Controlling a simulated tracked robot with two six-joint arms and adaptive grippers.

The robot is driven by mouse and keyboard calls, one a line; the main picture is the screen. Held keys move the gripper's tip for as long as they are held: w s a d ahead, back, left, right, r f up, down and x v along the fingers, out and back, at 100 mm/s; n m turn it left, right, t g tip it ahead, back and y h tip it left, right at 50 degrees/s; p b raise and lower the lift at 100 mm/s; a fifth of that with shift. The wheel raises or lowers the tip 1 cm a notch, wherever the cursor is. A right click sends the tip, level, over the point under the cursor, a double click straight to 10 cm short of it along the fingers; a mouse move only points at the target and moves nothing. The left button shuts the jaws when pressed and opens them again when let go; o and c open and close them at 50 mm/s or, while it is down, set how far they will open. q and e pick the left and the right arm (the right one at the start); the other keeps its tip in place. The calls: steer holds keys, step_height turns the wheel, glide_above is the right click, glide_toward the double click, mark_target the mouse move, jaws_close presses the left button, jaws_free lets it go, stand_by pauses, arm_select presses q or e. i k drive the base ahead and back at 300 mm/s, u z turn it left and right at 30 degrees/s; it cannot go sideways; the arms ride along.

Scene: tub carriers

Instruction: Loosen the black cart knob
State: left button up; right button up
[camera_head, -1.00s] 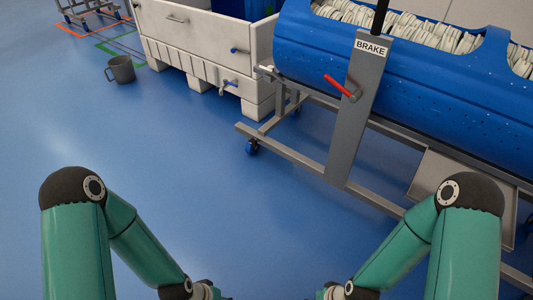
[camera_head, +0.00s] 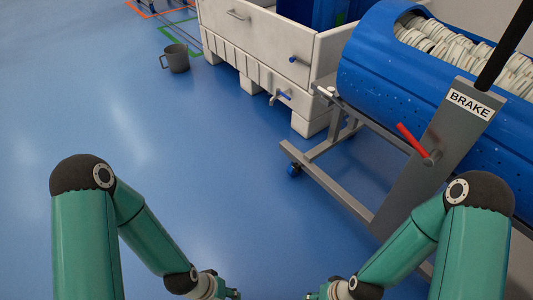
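A cart with a blue perforated tub (camera_head: 390,85) stands on a grey steel frame (camera_head: 345,195) at the right of the head view. Its slanted grey post (camera_head: 415,180) bears a BRAKE label, a red lever (camera_head: 412,138) and a thick black bar (camera_head: 505,45) rising from its top. The bar's upper end is cut off by the frame edge. I cannot make out a separate black knob.
The tub holds many pale ring-shaped pieces (camera_head: 440,45). A white crate (camera_head: 260,40) with blue-handled valves stands left of the cart. A grey mug-like bucket (camera_head: 176,58) stands on the blue floor. The floor at left and centre is clear.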

mark_target(296, 167)
steer(key=u, duration=0.15)
steer(key=i, duration=1.2)
steer(key=z, duration=0.05)
